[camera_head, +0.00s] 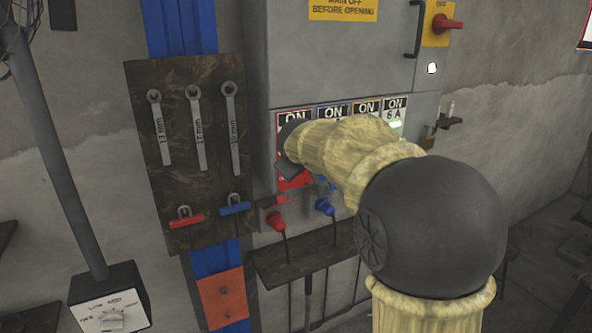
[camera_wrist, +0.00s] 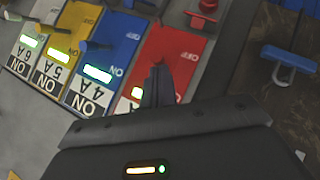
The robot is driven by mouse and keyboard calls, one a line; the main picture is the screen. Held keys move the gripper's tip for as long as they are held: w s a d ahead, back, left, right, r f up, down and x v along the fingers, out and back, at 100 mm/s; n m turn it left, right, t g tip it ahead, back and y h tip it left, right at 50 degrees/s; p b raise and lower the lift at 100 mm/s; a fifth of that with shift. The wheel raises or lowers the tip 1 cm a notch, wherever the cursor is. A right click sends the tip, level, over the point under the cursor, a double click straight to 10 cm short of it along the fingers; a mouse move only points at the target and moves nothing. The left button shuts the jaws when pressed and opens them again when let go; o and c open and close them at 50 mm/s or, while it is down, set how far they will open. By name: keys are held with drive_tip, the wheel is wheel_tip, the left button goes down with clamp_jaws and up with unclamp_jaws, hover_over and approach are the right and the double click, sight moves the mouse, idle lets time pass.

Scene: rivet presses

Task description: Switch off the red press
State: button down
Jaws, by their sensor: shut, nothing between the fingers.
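The red switch panel (camera_wrist: 180,52) is in the wrist view, right of the blue panel, with a lit green-white lamp (camera_wrist: 137,93) beside my fingers. My gripper (camera_wrist: 158,85) is shut and empty, its dark fingertips in front of the red panel. The red panel's lever is hidden or cannot be told apart from the fingers, so contact is unclear. In the head view my arm covers most of the red panel (camera_head: 296,181); only its top label and lower red part show. The red press itself is not seen.
Blue (camera_wrist: 110,70), yellow (camera_wrist: 70,42) and white (camera_wrist: 33,40) panels with lit lamps sit beside the red one. The grey cabinet (camera_head: 335,60) has a red rotary switch (camera_head: 445,22) above. A wooden wrench board (camera_head: 160,90) hangs left; red (camera_head: 275,220) and blue plugs (camera_head: 325,206) are below.

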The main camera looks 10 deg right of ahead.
drive_tip(key=f+t+b, duration=0.1)
drive_tip(key=b, duration=0.5)
drive_tip(key=shift+s+f+m+t+b, duration=0.1)
drive_tip(key=shift+s+m+t+b, duration=0.05)
drive_tip(key=shift+m+t+b, duration=0.2)
drive_tip(key=shift+r+p, duration=0.65)
drive_tip(key=shift+r, duration=0.15)
